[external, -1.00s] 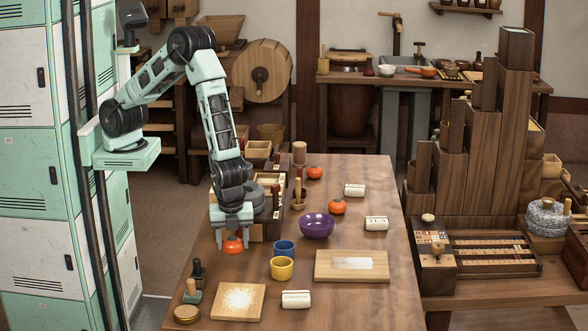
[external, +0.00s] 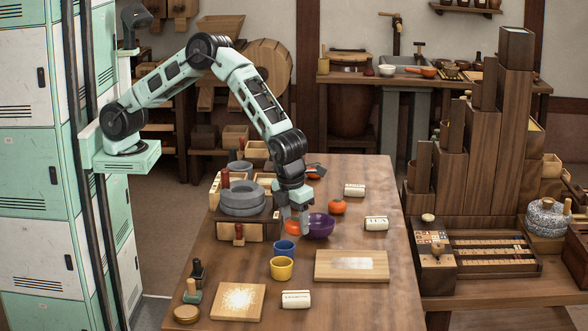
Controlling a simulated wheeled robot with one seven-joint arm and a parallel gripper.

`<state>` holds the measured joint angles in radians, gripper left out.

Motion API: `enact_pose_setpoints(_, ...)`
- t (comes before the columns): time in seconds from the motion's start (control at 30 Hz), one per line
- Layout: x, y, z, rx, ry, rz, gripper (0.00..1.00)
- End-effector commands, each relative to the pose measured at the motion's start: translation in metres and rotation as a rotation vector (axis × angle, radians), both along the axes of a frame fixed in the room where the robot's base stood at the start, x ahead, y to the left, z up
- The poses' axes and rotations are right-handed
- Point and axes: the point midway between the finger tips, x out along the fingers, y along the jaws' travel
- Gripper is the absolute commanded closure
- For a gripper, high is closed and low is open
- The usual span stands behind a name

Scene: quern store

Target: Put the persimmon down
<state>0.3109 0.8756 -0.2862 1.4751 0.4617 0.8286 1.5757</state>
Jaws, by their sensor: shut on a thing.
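My gripper (external: 293,222) is shut on an orange persimmon (external: 292,228), partly hidden by the fingers. It holds the persimmon just left of the purple bowl (external: 321,228), behind the blue cup (external: 284,248). Whether the persimmon touches the table or the bowl, I cannot tell.
A stone quern (external: 242,200) stands left of my gripper. A yellow cup (external: 282,268), a wooden board (external: 352,266) and a square board (external: 238,302) lie nearer the front. The front right of the table (external: 370,305) is clear.

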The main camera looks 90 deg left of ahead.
Motion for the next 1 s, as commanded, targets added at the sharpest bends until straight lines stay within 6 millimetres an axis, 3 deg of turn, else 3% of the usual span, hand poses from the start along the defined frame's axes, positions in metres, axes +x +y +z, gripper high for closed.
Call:
enact_pose_setpoints(0.03,0.016,0.005,0.000,-0.003,-0.002,-0.070,0.72)
enact_pose_setpoints(0.2,0.055,0.020,0.005,-0.002,-0.001,-0.314,0.72)
enact_pose_setpoints(0.4,0.083,0.034,0.009,0.000,0.000,-0.496,0.72)
enact_pose_setpoints(0.57,0.090,0.038,0.002,0.001,0.004,-0.553,0.72)
enact_pose_setpoints(0.8,0.090,0.038,-0.039,0.002,0.005,-0.559,0.72)
enact_pose_setpoints(1.0,0.090,0.038,-0.055,0.002,0.002,-0.557,0.72)
